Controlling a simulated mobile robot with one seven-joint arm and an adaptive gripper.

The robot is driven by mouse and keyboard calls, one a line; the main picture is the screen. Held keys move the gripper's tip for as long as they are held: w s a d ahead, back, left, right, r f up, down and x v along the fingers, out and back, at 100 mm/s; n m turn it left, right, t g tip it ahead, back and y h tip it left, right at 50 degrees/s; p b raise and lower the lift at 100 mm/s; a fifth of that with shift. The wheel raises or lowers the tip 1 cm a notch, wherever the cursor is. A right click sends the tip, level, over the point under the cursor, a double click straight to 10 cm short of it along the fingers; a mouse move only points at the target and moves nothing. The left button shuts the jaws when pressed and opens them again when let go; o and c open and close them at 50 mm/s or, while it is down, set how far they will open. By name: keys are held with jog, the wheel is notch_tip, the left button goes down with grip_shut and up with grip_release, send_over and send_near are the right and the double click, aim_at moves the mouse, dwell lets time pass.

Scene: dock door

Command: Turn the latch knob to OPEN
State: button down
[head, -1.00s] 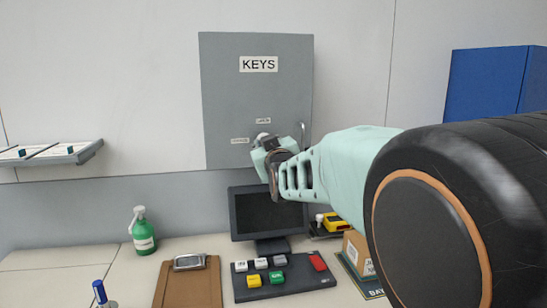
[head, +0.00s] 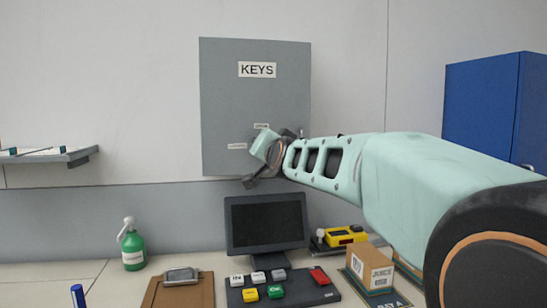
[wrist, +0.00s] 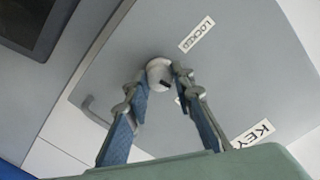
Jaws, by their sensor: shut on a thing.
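The grey key cabinet (head: 225,90) hangs on the wall with a KEYS label. In the wrist view its latch knob (wrist: 159,70) is a round pale knob with a dark mark on its face. My gripper (wrist: 160,75) is shut on the knob, one finger on each side. A LOCKED label (wrist: 196,35) sits beside the knob; another label is mostly hidden behind a finger. In the head view my gripper (head: 262,150) is at the cabinet's lower part and hides the knob.
Below stand a monitor (head: 265,222), a keypad (head: 300,291) with coloured keys, a clipboard (head: 180,293), a green spray bottle (head: 133,248) and a cardboard box (head: 370,266). A blue cabinet (head: 485,110) is at the right. A handle (wrist: 93,108) shows near the cabinet's edge.

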jog(key=shift+m+b, duration=0.55)
jog(key=shift+m, duration=0.55)
jog(key=c, duration=1.7)
grip_release()
jog(key=shift+o, duration=0.2)
jog(key=shift+r, duration=0.15)
jog(key=shift+a+r, duration=0.2)
jog(key=shift+r, duration=2.2)
jog(key=shift+d+r, duration=0.2)
jog(key=shift+r, duration=2.25)
